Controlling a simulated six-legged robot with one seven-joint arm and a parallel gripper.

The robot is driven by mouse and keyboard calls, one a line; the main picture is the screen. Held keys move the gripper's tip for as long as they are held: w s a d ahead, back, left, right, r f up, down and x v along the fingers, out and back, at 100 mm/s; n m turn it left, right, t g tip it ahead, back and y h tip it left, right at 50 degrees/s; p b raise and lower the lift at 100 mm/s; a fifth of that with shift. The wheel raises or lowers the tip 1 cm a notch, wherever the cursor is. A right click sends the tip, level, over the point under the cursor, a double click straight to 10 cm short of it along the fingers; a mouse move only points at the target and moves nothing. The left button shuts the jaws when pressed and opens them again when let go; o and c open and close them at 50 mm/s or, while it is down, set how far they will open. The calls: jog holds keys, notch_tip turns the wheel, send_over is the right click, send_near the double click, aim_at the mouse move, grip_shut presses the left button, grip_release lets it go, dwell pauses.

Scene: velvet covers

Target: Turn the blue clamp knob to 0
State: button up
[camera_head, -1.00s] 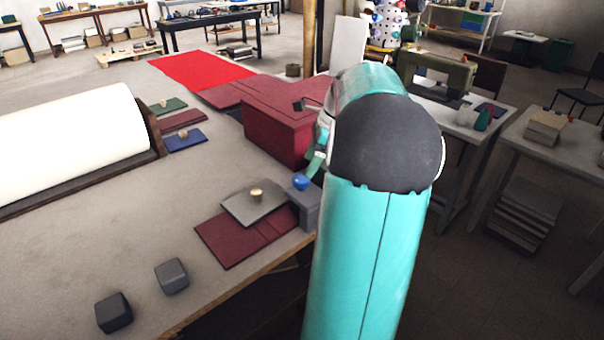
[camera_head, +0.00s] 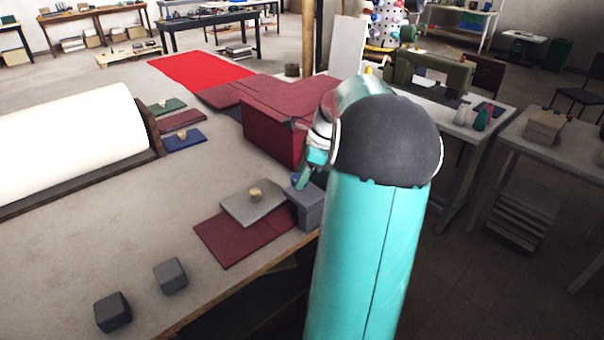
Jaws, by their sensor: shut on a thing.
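The blue clamp knob (camera_head: 295,178) sits on top of a grey block (camera_head: 308,210) at the table's front edge. It is mostly hidden behind the fingers. My gripper (camera_head: 302,180) points down at the knob and is shut on it, its teal fingers covering most of the blue. My arm's large teal link and dark joint stand just to the right. No scale or zero mark can be made out at this size.
A grey plate with a brass knob (camera_head: 255,194) lies on dark red covers (camera_head: 221,246) left of the clamp. A dark red box (camera_head: 272,130) stands behind the gripper. Two dark grey blocks (camera_head: 170,276) sit nearer. A white roll (camera_head: 70,140) lies at left.

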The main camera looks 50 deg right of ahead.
jog(key=shift+w+n, duration=0.1)
jog(key=shift+n, duration=0.4)
jog(key=n+g+y, duration=0.1)
jog(key=n, duration=0.1)
jog(key=shift+w+n, duration=0.1)
jog(key=shift+n, duration=0.3)
jog(key=n, duration=0.2)
jog(key=n+g, duration=0.1)
jog(key=n, duration=0.1)
jog(key=shift+w+n+g+y, duration=0.15)
jog(key=shift+n+g+y, duration=0.15)
jog(key=shift+y, duration=0.1)
jog(key=n+g, duration=0.1)
jog(key=n, duration=0.3)
jog(key=shift+w+g, duration=0.1)
jog(key=shift+g, duration=0.3)
jog(key=shift+n+g, duration=0.8)
jog(key=shift+n, duration=1.6)
jog(key=shift+a+h, duration=0.1)
jog(key=shift+h, duration=0.2)
jog(key=o, duration=1)
jog(key=shift+c, duration=0.2)
